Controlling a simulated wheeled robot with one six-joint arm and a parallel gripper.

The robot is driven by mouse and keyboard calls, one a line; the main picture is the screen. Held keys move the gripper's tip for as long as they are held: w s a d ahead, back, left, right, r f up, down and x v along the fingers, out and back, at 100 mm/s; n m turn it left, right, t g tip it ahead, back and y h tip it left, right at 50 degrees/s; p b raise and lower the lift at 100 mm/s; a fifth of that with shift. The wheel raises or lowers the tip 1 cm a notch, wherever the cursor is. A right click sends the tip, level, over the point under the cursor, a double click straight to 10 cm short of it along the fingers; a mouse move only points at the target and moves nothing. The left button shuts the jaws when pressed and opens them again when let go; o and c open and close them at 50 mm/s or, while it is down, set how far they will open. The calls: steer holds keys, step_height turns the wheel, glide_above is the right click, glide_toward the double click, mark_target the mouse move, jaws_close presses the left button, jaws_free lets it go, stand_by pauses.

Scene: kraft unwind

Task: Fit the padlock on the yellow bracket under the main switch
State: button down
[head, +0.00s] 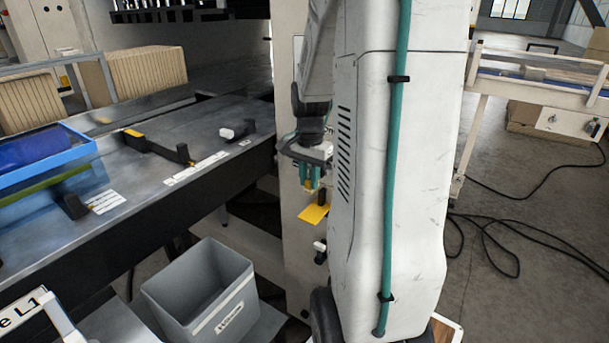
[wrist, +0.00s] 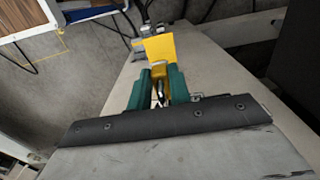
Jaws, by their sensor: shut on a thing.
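The yellow bracket (head: 314,213) sticks out from the pale machine column, just below my gripper (head: 311,183). It also shows as a yellow plate (wrist: 160,48) straight beyond the fingertips in the wrist view. My gripper's teal fingers (wrist: 160,78) are shut on the padlock, whose small brass-yellow part (wrist: 159,69) shows between the tips with grey metal further back. In the head view only a bit of yellow shows at the fingertips. The padlock and bracket look apart in the head view; the wrist view cannot settle the gap. I cannot make out the main switch.
Below the bracket a small black and white fitting (head: 320,248) sits on the column. My own arm hides much of the column's right side. Black cables (head: 500,240) lie on the floor at right.

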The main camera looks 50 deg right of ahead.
mark_target(310, 192)
steer(key=shift+d+f, duration=0.1)
steer(key=shift+f, duration=1.75)
steer(key=shift+s+f, duration=0.1)
steer(key=shift+f, duration=1.95)
stand_by(3.3)
steer(key=c, duration=1.2)
jaws_free()
steer(key=shift+c, duration=0.2)
steer(key=shift+o, duration=0.2)
steer(key=shift+r, duration=3.9)
